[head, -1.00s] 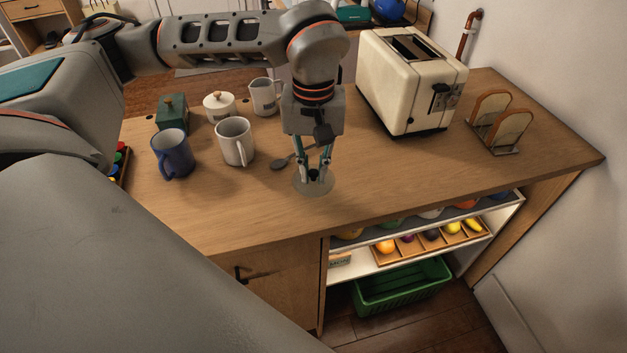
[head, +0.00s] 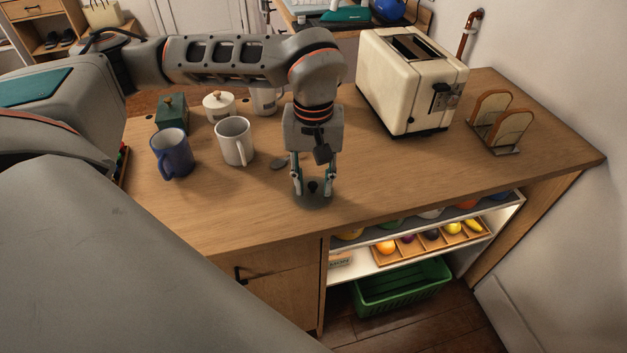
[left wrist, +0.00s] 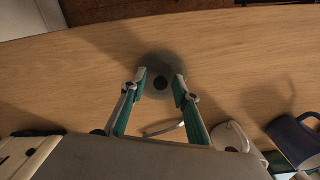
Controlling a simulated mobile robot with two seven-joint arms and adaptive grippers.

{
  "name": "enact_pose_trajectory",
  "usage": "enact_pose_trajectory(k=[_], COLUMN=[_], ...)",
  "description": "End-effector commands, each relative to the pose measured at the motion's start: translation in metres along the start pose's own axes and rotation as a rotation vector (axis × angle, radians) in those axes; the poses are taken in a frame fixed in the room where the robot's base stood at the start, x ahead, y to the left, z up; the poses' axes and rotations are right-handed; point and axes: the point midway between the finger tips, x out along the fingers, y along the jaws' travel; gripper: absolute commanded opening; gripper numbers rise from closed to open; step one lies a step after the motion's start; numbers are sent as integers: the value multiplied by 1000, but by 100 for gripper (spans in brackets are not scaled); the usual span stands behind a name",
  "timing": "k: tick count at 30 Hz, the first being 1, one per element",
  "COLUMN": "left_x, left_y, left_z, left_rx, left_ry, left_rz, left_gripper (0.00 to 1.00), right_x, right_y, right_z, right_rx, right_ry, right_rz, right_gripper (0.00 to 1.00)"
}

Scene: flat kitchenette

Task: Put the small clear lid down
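The small clear lid (head: 316,204) is a see-through disc with a dark knob. It lies flat on the wooden counter (head: 390,170) near its front edge. In the left wrist view the lid (left wrist: 160,63) shows between the fingers, its knob in the gap. My left gripper (head: 313,192) points down over the lid and is open. The left wrist view shows its fingertips (left wrist: 160,88) on either side of the knob, with a gap on both sides. My right gripper is not in view.
A white lidded pot (head: 218,106) and green box (head: 171,110) stand behind. A cream toaster (head: 400,85) stands to the right. The counter right of the lid is clear.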

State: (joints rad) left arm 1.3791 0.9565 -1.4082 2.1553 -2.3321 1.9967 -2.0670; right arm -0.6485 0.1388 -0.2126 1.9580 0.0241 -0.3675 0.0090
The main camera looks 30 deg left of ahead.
Motion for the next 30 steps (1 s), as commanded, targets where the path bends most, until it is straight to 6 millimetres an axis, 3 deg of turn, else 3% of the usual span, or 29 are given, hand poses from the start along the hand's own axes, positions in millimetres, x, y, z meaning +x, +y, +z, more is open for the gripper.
enact_pose_trajectory(k=[5, 15, 21, 30], left_x=[-12, -79, -110, -123], left_y=[0, 1, 0, 0], left_z=[-1, -2, 0, 0], left_rx=[0, -1, 0, 0], left_ry=[3, 5, 2, -1], left_rz=[2, 3, 1, 0], left_gripper=[30, 30, 30, 30], right_x=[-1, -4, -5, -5], right_y=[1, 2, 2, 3], right_z=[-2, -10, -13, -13], right_rx=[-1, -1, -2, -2], right_ry=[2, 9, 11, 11], right_rz=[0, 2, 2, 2], right_gripper=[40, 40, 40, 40])
